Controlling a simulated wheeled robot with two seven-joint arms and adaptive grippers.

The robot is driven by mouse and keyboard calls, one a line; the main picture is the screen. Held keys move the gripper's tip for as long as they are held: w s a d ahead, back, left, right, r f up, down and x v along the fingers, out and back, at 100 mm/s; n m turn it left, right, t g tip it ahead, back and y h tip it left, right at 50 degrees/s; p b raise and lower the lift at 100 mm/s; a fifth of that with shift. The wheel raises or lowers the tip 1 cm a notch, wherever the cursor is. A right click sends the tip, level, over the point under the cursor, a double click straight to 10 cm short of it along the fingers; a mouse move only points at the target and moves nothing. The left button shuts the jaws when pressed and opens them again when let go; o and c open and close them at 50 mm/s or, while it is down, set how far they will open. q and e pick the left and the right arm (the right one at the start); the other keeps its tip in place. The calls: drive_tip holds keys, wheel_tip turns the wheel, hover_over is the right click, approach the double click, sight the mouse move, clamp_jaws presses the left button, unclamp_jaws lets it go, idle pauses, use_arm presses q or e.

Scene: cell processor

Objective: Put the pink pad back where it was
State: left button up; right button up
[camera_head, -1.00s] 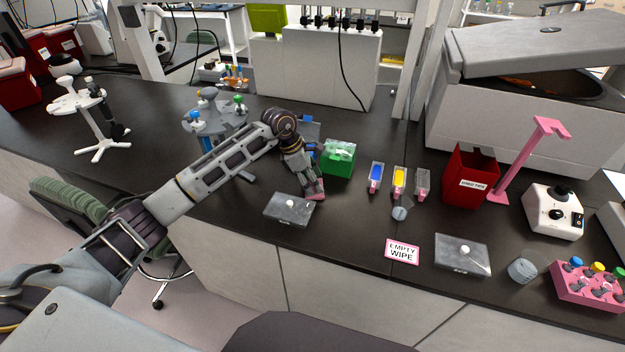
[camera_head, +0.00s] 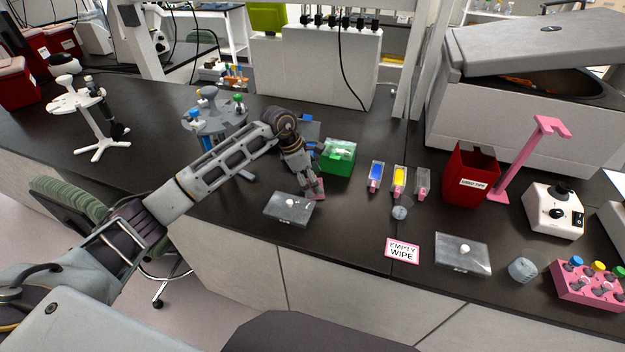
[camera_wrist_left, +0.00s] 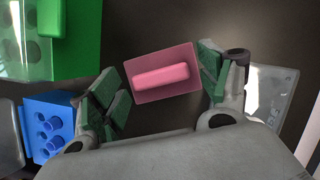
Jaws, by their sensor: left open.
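The pink pad (camera_wrist_left: 165,72) is a flat pink rectangle with a raised rounded bar on top. In the left wrist view it lies on the dark bench between my left gripper's two green-padded fingers, with a gap showing at the left. My left gripper (camera_head: 311,188) is open over it. In the head view only a bit of pink (camera_head: 318,195) shows at the fingertips, the rest being hidden by the gripper. My right gripper is not in view.
A clear lidded dish (camera_head: 285,209) lies just in front of the gripper, and a green box (camera_head: 338,160) stands behind it. A blue block (camera_wrist_left: 49,125) is close to one finger. An "EMPTY WIPE" card (camera_head: 402,251) lies to the right, with bare bench around it.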

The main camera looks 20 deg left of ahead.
use_arm(q)
drive_tip(key=b+v, duration=0.1)
drive_tip(key=v, duration=1.1)
drive_tip(key=shift+c, duration=0.2)
idle(1.1)
